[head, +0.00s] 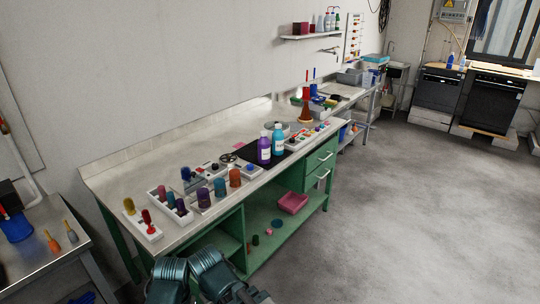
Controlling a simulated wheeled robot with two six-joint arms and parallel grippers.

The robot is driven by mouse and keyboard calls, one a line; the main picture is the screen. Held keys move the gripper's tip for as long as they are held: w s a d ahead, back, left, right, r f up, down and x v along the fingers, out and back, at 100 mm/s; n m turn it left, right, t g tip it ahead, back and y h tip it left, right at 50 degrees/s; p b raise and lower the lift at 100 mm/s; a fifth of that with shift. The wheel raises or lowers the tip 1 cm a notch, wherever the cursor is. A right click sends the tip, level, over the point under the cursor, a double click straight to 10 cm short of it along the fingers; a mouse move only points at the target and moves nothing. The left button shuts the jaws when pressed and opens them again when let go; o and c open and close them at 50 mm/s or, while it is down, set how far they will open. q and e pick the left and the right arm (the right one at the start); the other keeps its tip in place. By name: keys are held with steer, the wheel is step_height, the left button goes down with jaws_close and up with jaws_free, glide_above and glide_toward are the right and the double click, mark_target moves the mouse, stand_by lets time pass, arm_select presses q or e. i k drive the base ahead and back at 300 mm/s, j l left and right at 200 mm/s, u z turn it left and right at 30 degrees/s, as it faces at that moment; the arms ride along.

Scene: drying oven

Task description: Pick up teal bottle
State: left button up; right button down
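The teal bottle (278,140) stands upright on a black mat (287,158) on the long workbench (135,178), near its front edge. A purple bottle (264,150) stands close beside it on the left. Parts of my own arms show at the bottom edge, well below and to the left of the bottles. I see neither gripper's fingers, and nothing is touching the teal bottle.
Racks with coloured spools (204,196) and a knobbed device (215,168) stand left of the bottles. A control panel (318,130) and a brown cone (305,112) are to the right. Open grey floor (410,210) lies before the green bench.

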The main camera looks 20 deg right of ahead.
mark_target(278, 134)
steer(key=l+z, duration=0.15)
steer(key=z, duration=0.35)
steer(key=i+l+z, duration=0.1)
steer(key=z, duration=0.4)
steer(key=i+l+z, duration=0.1)
steer(key=z, duration=0.4)
steer(key=i+l+z, duration=0.1)
steer(key=z, duration=0.15)
steer(key=i+z, duration=0.25)
steer(key=i+l+u, duration=0.2)
steer(key=i, duration=0.75)
steer(key=i+u, duration=0.5)
steer(key=u, duration=0.2)
steer(key=i+u, duration=0.15)
steer(key=u, duration=0.35)
steer(key=i+l+u, duration=0.1)
steer(key=u, duration=0.35)
